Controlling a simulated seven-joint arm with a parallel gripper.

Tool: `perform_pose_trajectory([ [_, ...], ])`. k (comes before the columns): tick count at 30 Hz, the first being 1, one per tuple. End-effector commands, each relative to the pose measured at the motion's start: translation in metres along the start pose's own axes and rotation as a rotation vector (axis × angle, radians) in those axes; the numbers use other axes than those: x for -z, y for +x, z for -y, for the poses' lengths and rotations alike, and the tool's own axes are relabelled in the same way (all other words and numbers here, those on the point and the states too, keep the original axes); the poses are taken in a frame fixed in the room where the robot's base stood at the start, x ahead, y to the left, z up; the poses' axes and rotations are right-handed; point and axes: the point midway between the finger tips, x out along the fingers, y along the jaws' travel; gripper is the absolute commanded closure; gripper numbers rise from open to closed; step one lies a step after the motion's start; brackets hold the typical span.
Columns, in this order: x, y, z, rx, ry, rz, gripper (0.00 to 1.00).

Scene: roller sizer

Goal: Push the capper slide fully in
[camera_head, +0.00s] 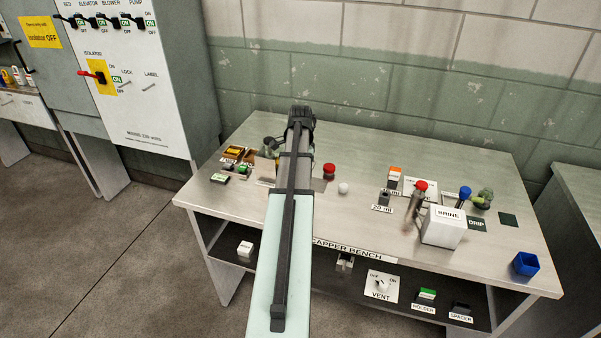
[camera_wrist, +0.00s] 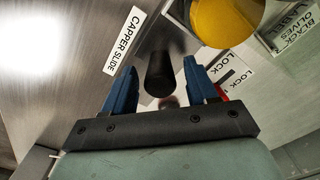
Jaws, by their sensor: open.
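In the wrist view, a white label (camera_wrist: 124,40) reading CAPPER SLIDE lies on the metal surface. Beside it is a dark rounded handle (camera_wrist: 160,75), which looks like the slide's knob. My gripper (camera_wrist: 161,68) is open, with one blue finger on each side of this handle. A gap shows on both sides; I cannot tell whether either finger touches it. How far the slide is in or out cannot be told. In the head view my arm reaches over the capper bench (camera_head: 455,150) and hides the slide and my fingertips.
A yellow round part (camera_wrist: 226,20) and LOCK labels (camera_wrist: 240,85) lie right of the handle in the wrist view. On the bench, a red knob (camera_head: 329,170), a white brine box (camera_head: 443,228) and a blue cup (camera_head: 525,264) stand right of my arm.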

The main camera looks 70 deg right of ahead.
Motion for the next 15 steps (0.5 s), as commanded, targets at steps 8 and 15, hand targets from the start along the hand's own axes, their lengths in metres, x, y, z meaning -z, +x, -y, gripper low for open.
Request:
perform_pose_trajectory([
  [8, 0.001, -0.047, 0.001, 0.002, 0.0, -0.001, 0.42],
  [15, 0.0, -0.086, 0.001, 0.001, 0.0, -0.001, 0.42],
])
